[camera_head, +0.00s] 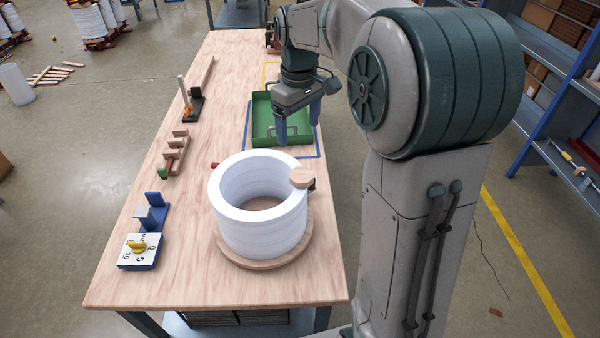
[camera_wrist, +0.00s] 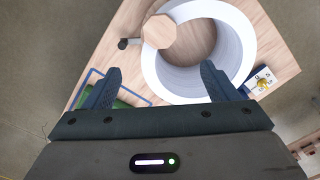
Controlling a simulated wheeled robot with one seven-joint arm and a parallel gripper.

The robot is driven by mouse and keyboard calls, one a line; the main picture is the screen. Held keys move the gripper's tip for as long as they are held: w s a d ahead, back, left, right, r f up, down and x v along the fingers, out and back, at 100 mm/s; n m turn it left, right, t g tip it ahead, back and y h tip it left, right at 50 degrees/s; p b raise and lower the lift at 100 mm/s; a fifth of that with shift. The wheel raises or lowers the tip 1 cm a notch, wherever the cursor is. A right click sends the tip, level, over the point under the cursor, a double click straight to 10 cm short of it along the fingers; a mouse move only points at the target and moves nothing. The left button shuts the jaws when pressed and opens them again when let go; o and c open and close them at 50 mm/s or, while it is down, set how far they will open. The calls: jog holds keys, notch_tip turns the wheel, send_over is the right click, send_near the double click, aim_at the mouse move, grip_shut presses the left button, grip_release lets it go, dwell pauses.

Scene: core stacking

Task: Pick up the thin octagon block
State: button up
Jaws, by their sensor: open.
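The thin octagon block (camera_head: 302,177) is a light wooden octagon lying at the right rim of a white ring-shaped stack (camera_head: 258,215). In the wrist view the block (camera_wrist: 159,31) shows flat face up beside the white ring (camera_wrist: 243,45), overlapping its edge from above. A small dark part shows beside it. My gripper (camera_head: 299,122) is open and empty above the green tray, beyond the ring in the head view. In the wrist view my fingers (camera_wrist: 158,82) are spread wide, with the block ahead of and between them, apart from both.
The ring stands on a round wooden board (camera_head: 262,262) on the table (camera_head: 120,290). A green tray (camera_head: 264,122) lies within a blue outline behind it. Along the left are a yellow-knobbed dial box (camera_head: 140,250), a blue stand (camera_head: 153,212) and a wooden rack (camera_head: 175,155). The front left tabletop is clear.

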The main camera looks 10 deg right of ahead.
aim_at(300, 173)
notch_tip(300, 173, down, 13)
jog(key=shift+s+f+p, duration=0.1)
jog(key=shift+s+p, duration=0.05)
jog(key=shift+p, duration=0.55)
jog(key=c, duration=1.1)
